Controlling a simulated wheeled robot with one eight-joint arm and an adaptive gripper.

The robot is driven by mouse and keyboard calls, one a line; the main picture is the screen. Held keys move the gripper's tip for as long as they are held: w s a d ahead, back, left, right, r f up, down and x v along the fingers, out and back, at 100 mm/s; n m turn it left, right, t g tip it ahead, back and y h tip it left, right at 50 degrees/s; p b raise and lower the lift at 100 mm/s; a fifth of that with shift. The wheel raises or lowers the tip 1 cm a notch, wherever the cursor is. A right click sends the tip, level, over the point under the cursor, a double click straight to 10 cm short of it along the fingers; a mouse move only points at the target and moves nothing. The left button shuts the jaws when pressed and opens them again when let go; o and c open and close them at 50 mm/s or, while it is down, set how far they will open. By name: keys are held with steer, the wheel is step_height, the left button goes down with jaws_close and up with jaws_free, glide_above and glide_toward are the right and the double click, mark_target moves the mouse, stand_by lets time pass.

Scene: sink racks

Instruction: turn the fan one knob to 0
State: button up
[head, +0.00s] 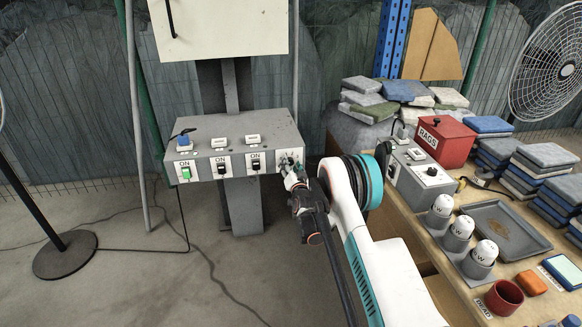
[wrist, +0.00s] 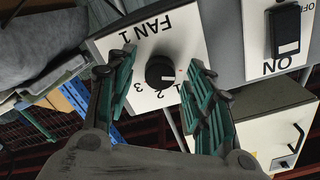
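The fan one knob (wrist: 159,72) is a small round black dial on a white plate marked "FAN 1", which appears upside down in the wrist view. The digits 1, 2 and 3 show around it; no 0 can be made out. A pale mark on the knob points right, near the 1 side. My gripper (wrist: 162,82) is open, with one green-padded finger on each side of the knob and visible gaps between. In the head view my gripper (head: 291,176) is at the right end of the grey control box (head: 203,147) and hides the knob.
A white cabinet (head: 218,25) hangs above. At right, a workbench holds a red RAGS box (head: 446,141), a tray (head: 505,232) and another grey box (head: 420,178).

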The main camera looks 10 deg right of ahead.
steer(key=s, duration=1.2)
steer(key=shift+w+r, duration=0.1)
step_height(320, 180, up, 16)
steer(key=s+a+f+n+g, duration=0.1)
steer(key=s+n+g, duration=0.1)
steer(key=s+g, duration=0.1)
steer(key=s+r+n+g, duration=0.2)
steer(key=s+r, duration=0.8)
steer(key=s, duration=0.1)
steer(key=s+d+n+g, duration=0.1)
steer(key=s+g, duration=0.5)
steer(key=s, duration=2.8)
steer(key=shift+s+f+n, duration=0.3)
steer(key=shift+s+n, duration=0.1)
steer(key=shift+n, duration=0.4)
